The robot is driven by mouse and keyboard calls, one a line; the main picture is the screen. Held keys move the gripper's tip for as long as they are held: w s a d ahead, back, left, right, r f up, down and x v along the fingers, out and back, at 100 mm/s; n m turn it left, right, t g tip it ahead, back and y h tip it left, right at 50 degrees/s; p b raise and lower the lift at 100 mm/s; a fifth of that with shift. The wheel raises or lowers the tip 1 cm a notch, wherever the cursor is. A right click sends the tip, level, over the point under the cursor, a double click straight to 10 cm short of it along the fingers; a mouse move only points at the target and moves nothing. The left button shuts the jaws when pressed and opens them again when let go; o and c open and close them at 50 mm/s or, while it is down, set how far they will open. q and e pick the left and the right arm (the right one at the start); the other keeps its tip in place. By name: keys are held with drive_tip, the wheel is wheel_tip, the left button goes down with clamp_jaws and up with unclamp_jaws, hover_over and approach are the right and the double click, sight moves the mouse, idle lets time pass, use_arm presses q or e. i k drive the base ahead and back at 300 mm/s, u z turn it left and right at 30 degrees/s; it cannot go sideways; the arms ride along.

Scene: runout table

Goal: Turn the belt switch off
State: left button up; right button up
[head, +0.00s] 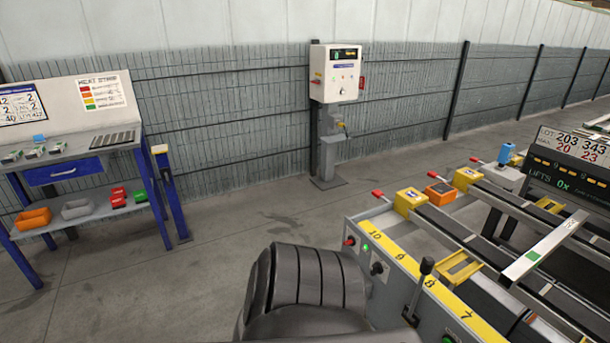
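The runout table's grey front panel (397,288) is at the lower right in the head view. It carries a red button (349,241), a lit green lamp (364,247) and a black knob (377,268). A black-knobbed lever (427,266) stands to the right of these, slightly tilted. I see no readable label that tells which control is the belt switch. A dark, ribbed link of my arm covers the bottom middle, just left of the panel. Neither of my grippers is in view.
A wall-side control box (336,74) stands on a post at the back. A blue-framed workbench (75,150) with bins is at the left. Yellow and orange blocks (439,193) sit along the table's far end. A display board (570,165) is at the right. The floor between is clear.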

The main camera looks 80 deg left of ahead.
sight(351, 241)
drive_tip(key=u, duration=2.05)
